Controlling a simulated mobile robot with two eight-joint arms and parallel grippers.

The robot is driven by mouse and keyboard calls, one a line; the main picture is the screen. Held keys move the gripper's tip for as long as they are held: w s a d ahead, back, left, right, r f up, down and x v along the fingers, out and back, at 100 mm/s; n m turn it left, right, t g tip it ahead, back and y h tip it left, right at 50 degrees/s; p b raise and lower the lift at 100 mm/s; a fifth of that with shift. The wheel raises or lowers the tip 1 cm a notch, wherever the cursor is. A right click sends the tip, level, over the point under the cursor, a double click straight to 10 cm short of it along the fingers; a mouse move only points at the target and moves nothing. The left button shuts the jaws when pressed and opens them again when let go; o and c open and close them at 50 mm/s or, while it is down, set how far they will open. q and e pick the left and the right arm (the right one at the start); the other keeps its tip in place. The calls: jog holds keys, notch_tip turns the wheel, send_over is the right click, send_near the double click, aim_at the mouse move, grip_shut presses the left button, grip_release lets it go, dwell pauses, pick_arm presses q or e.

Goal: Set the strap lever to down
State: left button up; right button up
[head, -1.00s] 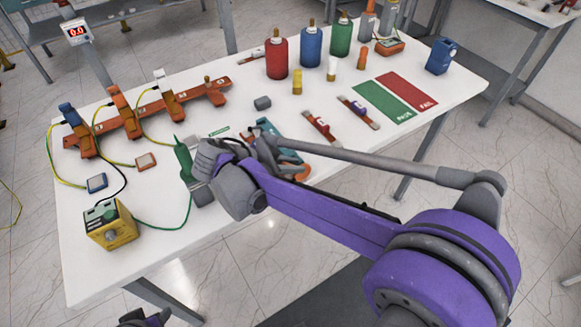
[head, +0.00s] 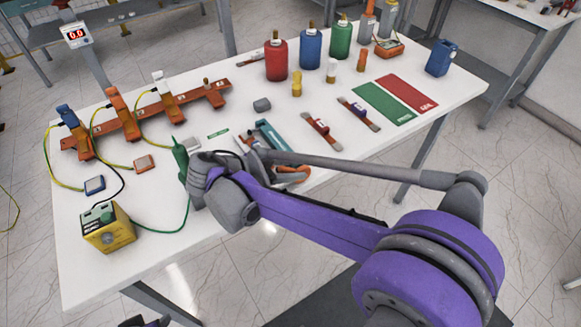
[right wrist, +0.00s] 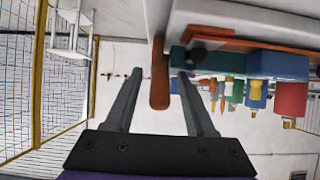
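A teal device (head: 272,136) with an orange lever (head: 294,176) lies near the front edge of the white table; I take this orange handle to be the strap lever. My right gripper (head: 262,160) is beside it, with its fingertips partly hidden by my own wrist. In the right wrist view, the orange lever (right wrist: 159,78) stands between the two spread fingers of my right gripper (right wrist: 159,74), with gaps on both sides. The teal body (right wrist: 205,60) is just right of the right fingertip. My left gripper is not clearly in view.
A green pointed tool (head: 181,160) stands close left of my right wrist. A yellow box (head: 108,228) with cables is at front left, and an orange rail (head: 130,130) with clamps behind it. Red-brown straps (head: 320,130) lie right of the teal device. The front right tabletop is partly covered by my arm.

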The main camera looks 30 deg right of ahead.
jog(key=v, duration=1.1)
jog(key=shift+f, duration=0.1)
dwell(0.5)
